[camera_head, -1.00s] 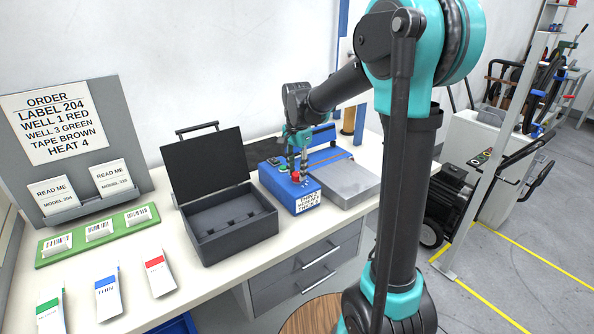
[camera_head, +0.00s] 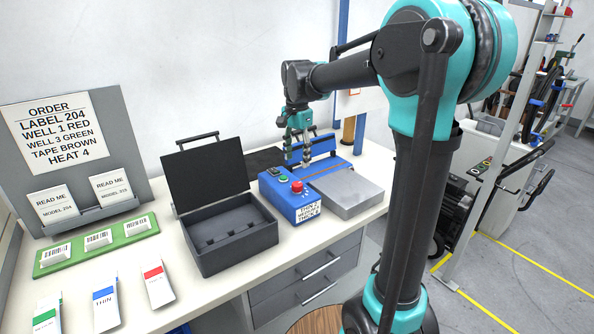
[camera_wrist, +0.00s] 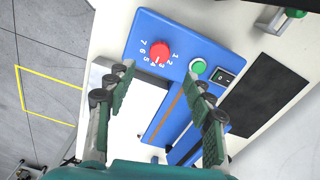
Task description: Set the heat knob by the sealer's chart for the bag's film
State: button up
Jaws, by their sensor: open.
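The blue sealer (camera_head: 290,196) stands on the bench with a red heat knob (camera_head: 297,187) on top. In the wrist view the red knob (camera_wrist: 159,52) has a dial numbered 1 to 7 around it; I cannot surely read its setting. A white chart (camera_head: 308,212) on the sealer's front has THIN and THICK lines; its numbers are too small to read surely. My gripper (camera_head: 303,158) is open and empty above the sealer, apart from the knob. Its two fingers also show in the wrist view (camera_wrist: 164,82). No bag is plainly identifiable at the sealer.
An order board (camera_head: 57,133) reads HEAT 4. An open black case (camera_head: 235,240) stands left of the sealer. Film packets (camera_head: 105,308), one marked THIN, stand at front left. A green button (camera_wrist: 198,67) and a switch (camera_wrist: 224,77) sit near the knob. A grey plate (camera_head: 345,192) lies right.

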jog(key=shift+r, duration=1.5)
